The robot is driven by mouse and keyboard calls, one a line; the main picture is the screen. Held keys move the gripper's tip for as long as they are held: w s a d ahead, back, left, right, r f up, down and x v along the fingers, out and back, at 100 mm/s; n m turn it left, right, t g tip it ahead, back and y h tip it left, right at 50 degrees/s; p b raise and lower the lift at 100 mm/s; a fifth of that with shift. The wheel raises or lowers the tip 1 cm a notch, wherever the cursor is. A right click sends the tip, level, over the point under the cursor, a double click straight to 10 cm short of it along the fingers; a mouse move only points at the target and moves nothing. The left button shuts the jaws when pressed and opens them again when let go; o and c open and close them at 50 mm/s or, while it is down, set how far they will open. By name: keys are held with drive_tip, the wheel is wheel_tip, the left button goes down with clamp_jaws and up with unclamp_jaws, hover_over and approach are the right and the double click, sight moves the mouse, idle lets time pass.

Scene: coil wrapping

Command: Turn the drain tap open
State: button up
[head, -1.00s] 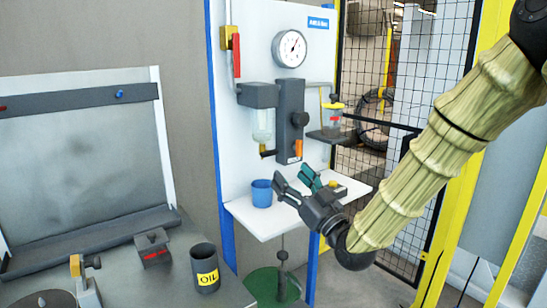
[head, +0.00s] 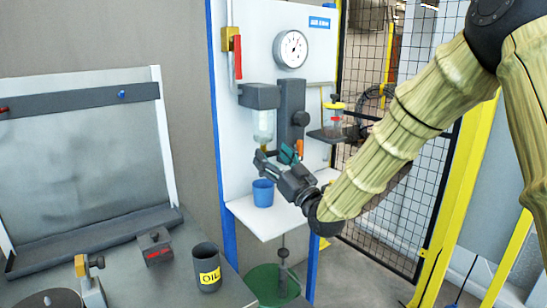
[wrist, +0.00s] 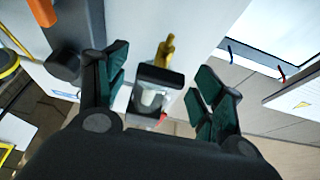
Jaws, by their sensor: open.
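The clear filter bowl (head: 263,125) hangs under its grey head on the white panel. The small drain tap (head: 261,147) is at the bowl's lower end, partly covered by my finger in the head view. My gripper (head: 274,156) is open, with its fingers pointing up and left just below the bowl. In the wrist view my green-padded fingers (wrist: 160,92) are spread, and the bowl (wrist: 151,99) shows between them with a gap on both sides. A blue cup (head: 263,193) stands upright on the shelf below.
The white shelf (head: 250,218) juts out under the cup. A dark regulator with an orange lever (head: 300,147) is right of the bowl. A red-handled valve (head: 237,58) is above left. The gauge (head: 290,50) is higher up. A bench with an OIL cup (head: 206,267) stands left.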

drive_tip(key=c, duration=1)
drive_tip(key=shift+n+g+y+b, duration=0.65)
drive_tip(key=shift+n+b, duration=0.6)
drive_tip(key=shift+n, duration=0.4)
drive_tip(key=shift+n+g+y+b, duration=0.6)
drive_tip(key=shift+n+b, duration=0.6)
drive_tip(key=shift+n, duration=0.45)
drive_tip(key=o, duration=1)
drive_tip(key=shift+d, duration=0.1)
drive_tip(key=v, duration=1.2)
